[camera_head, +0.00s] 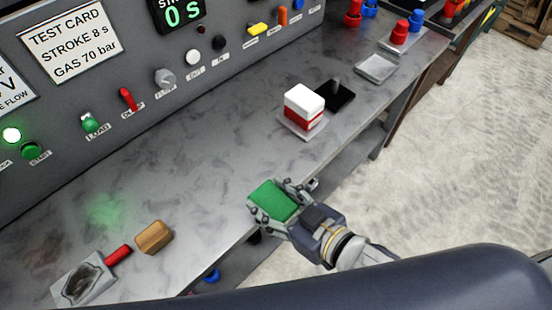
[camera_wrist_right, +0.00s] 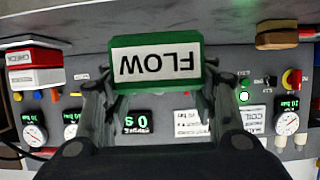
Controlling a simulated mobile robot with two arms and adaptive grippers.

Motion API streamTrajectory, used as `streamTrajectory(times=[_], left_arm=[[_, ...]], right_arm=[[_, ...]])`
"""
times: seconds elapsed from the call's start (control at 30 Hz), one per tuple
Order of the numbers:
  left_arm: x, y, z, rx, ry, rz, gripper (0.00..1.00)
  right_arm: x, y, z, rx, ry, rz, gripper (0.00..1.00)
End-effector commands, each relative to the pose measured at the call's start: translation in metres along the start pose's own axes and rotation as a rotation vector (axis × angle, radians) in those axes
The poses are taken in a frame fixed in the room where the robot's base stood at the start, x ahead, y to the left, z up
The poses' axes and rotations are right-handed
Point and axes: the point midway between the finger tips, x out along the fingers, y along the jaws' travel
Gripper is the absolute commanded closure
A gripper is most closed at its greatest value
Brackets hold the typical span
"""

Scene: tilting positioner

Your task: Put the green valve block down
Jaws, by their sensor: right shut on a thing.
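The green valve block (camera_head: 275,201) is held between the fingers of my right gripper (camera_head: 280,205), near the front edge of the grey bench (camera_head: 215,165). In the right wrist view the green valve block (camera_wrist_right: 156,60) shows a white label reading FLOW, upside down in the picture, between the two fingers of my right gripper (camera_wrist_right: 155,90). The head view does not clearly show whether the block touches the bench. My left gripper is not in view.
A white and red block (camera_head: 303,106) stands on a small plate, beside a black plate with a peg (camera_head: 336,95). A tan block (camera_head: 154,237) and a grey tray with a red handle (camera_head: 83,281) are at lower left. The control panel (camera_head: 120,75) lines the back.

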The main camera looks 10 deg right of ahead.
Motion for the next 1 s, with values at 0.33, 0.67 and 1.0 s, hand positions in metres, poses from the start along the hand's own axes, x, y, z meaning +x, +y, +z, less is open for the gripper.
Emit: streamTrajectory(times=[0.33, 0.67, 1.0], left_arm=[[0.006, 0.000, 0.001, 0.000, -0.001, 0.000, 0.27], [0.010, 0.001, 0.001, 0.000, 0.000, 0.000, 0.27], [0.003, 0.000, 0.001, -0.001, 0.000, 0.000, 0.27]], right_arm=[[0.015, 0.078, -0.043, -0.006, 0.000, 0.023, 0.98], [0.008, 0.129, -0.099, -0.005, 0.007, 0.009, 0.98], [0.022, 0.161, -0.119, -0.002, 0.010, 0.003, 0.98]])
